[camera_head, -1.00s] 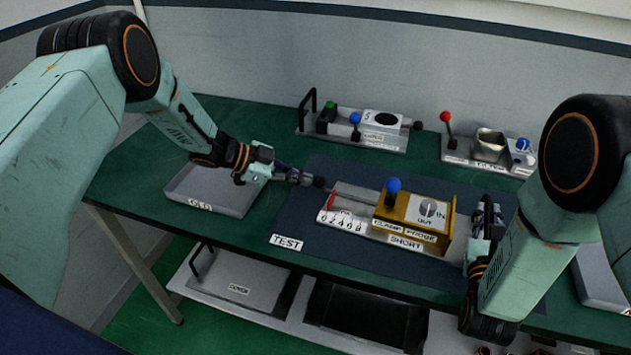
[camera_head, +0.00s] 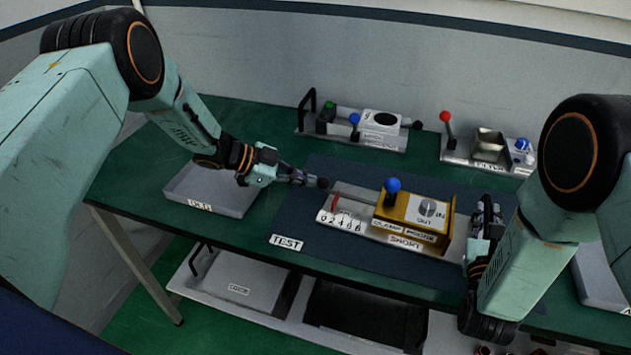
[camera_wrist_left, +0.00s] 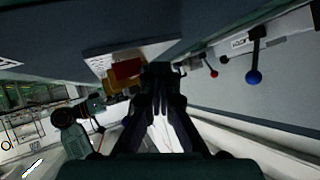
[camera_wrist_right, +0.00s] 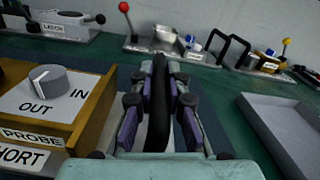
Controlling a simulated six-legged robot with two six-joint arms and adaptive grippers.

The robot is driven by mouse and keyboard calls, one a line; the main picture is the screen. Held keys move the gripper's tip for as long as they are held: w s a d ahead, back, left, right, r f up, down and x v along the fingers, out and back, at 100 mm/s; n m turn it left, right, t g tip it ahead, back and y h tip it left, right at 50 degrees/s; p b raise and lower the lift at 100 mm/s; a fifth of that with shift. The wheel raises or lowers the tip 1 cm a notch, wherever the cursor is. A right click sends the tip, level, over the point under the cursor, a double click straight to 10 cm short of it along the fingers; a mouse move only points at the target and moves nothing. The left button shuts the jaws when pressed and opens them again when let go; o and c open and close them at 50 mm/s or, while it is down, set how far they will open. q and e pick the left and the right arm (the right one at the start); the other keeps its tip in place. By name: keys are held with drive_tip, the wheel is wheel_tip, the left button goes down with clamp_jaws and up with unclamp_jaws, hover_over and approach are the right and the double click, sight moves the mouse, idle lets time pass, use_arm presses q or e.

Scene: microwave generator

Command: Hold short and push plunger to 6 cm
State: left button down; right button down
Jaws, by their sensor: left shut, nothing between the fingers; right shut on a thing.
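My right gripper (camera_head: 488,216) is shut on a black upright handle (camera_wrist_right: 160,105) beside the unit's right end. The handle's lower end is hidden.
The OLD tray (camera_head: 212,192) lies left, under my left arm. The LATCH unit (camera_head: 375,137) and FILTER unit (camera_head: 487,158) stand behind. Another tray (camera_wrist_right: 285,125) lies right. The TEST label (camera_head: 287,242) marks the mat's front left. A lower shelf holds more trays.

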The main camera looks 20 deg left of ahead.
sight(320, 180)
use_arm(q)
drive_tip(key=shift+d, duration=0.4)
use_arm(e)
drive_tip(key=shift+s+a+f, duration=0.1)
drive_tip(key=shift+s+f, duration=0.05)
drive_tip(key=shift+f, duration=0.2)
use_arm(q)
drive_tip(key=shift+d, duration=0.7)
drive_tip(key=shift+s+d, duration=0.1)
drive_tip(key=shift+d, duration=1.15)
drive_tip(key=shift+a+r, duration=1.3)
drive_tip(key=shift+r, duration=0.25)
